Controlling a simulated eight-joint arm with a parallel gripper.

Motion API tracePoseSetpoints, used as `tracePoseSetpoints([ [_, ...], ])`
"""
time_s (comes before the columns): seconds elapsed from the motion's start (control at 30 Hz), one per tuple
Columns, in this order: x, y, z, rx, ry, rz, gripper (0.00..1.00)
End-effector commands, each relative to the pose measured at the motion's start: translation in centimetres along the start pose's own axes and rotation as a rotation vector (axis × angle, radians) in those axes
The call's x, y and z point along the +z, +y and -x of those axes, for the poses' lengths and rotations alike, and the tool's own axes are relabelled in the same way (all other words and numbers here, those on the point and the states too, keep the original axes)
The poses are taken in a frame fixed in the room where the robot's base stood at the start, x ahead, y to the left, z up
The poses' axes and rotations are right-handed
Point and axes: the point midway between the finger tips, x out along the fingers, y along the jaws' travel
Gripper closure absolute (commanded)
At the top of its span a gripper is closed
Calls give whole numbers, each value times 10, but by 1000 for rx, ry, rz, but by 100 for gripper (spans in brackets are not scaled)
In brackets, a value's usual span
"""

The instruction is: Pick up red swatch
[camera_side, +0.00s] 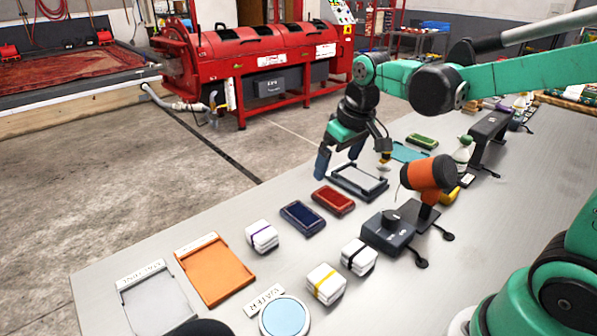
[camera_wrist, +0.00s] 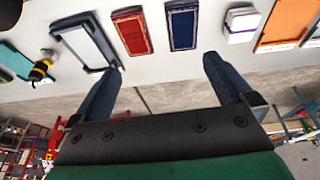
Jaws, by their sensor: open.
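The red swatch (camera_side: 333,200) lies flat on the grey table between the blue swatch and an empty grey tray. It also shows near the top of the wrist view (camera_wrist: 131,32), left of the blue swatch (camera_wrist: 182,25). My gripper (camera_side: 337,168) is open and empty, its blue fingers spread wide near the far edge of the table, beside the grey tray. In the wrist view my gripper (camera_wrist: 162,65) has its fingertips below the red and blue swatches in the picture, apart from both.
The grey tray (camera_side: 358,194) stands close to my fingers. An orange tool on a stand (camera_side: 428,173) rises at the right. White bundles (camera_side: 262,237), an orange tray (camera_side: 215,271) and a pale tray (camera_side: 155,302) lie towards the near left. A green swatch (camera_side: 422,141) lies farther back.

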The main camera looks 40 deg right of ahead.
Motion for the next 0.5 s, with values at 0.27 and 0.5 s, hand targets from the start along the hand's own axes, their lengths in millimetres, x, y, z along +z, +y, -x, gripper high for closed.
tracePoseSetpoints([
  [0.27, -27, 38, -61, -21, -209, -2, 0],
  [0.5, -27, 51, -90, -38, -286, -1, 0],
])
